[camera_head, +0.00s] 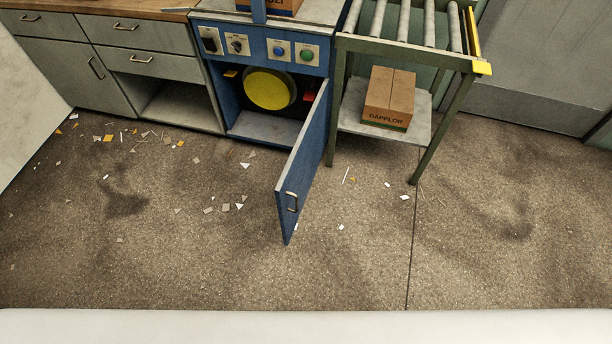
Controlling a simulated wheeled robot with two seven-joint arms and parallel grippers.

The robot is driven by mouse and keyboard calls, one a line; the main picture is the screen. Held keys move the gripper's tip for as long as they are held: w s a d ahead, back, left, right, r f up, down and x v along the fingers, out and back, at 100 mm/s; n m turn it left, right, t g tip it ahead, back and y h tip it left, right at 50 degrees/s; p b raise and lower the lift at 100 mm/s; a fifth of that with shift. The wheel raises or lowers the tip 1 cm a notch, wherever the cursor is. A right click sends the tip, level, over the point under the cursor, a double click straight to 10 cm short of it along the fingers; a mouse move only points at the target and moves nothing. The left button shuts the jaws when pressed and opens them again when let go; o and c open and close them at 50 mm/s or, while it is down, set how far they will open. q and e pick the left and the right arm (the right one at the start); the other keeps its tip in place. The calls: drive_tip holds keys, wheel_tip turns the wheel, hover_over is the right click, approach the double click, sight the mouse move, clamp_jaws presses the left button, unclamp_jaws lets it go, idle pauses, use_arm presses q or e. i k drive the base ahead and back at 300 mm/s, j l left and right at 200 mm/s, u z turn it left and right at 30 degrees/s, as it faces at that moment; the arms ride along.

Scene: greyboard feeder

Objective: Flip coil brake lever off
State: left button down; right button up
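The blue feeder cabinet (318,125) stands at the back centre, its blue door swung open toward me. Its control panel carries a black switch (209,41), a dark rotary knob (236,45), a blue button (279,51) and a green button (306,55). Inside the open bay is a round yellow disc (268,89) with a dark rim. A small orange piece (231,73) is left of the disc and a red piece (310,97) is right of it. I cannot tell which part is the coil brake lever, nor its position. Neither gripper is in view.
Grey drawers (150,65) stand left of the cabinet. A green roller stand (408,43) with a lower shelf holding a cardboard box (390,97) is to the right. The open door juts into the floor space. Paper scraps litter the floor, otherwise clear in front.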

sight(309, 96)
drive_tip(key=z, duration=0.6)
drive_tip(key=i+j+z, duration=0.1)
drive_tip(key=j+z, duration=1.2)
